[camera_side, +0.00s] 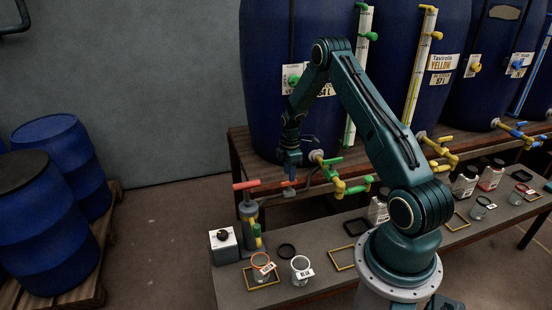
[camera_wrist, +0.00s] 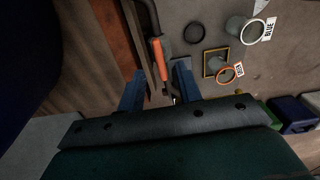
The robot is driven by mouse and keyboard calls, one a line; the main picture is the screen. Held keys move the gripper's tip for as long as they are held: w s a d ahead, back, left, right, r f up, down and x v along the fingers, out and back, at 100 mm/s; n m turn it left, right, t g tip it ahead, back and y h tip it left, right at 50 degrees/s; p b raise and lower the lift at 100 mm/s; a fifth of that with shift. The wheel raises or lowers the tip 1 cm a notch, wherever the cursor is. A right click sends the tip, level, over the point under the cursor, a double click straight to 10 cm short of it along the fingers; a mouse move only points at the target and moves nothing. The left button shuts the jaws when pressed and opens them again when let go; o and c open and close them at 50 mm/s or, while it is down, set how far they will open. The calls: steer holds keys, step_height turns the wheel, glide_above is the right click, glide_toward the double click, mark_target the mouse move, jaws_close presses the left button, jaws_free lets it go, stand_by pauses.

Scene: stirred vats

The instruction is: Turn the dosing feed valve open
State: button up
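My gripper (camera_side: 289,174) hangs pointing down beside the first blue vat. In the wrist view its two blue fingers (camera_wrist: 160,78) are spread apart, with nothing clamped between them. A red-orange valve handle (camera_wrist: 158,58) lies in line with the gap between the fingers, at the end of a grey pipe (camera_wrist: 149,14). The handle's far end and the valve body are partly hidden.
A dosing unit with a longer red lever (camera_side: 246,184) stands left of my gripper. Green-handled yellow taps (camera_side: 340,187) are close on the right.

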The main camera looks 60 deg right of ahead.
mark_target(288, 182)
step_height(288, 182, up, 9)
steer(key=shift+f, duration=0.15)
stand_by(0.4)
steer(key=s+a+r+m+t+h, duration=0.1)
steer(key=s+a+r+m, duration=0.1)
steer(key=a+r, duration=0.85)
steer(key=s+a+r+m+t, duration=0.2)
steer(key=a+r, duration=0.7)
steer(key=r, duration=0.2)
steer(key=s+a+r+m+t, duration=0.1)
steer(key=s+a+r+m, duration=0.1)
steer(key=s+a, duration=0.4)
steer(key=s+a+r+m+t+y, duration=0.1)
steer(key=s+a+r+m, duration=0.2)
steer(key=s+a, duration=0.4)
steer(key=s, duration=0.4)
steer(key=shift+s+a+t, duration=0.2)
steer(key=shift+s+t, duration=0.05)
steer(key=shift+t, duration=0.05)
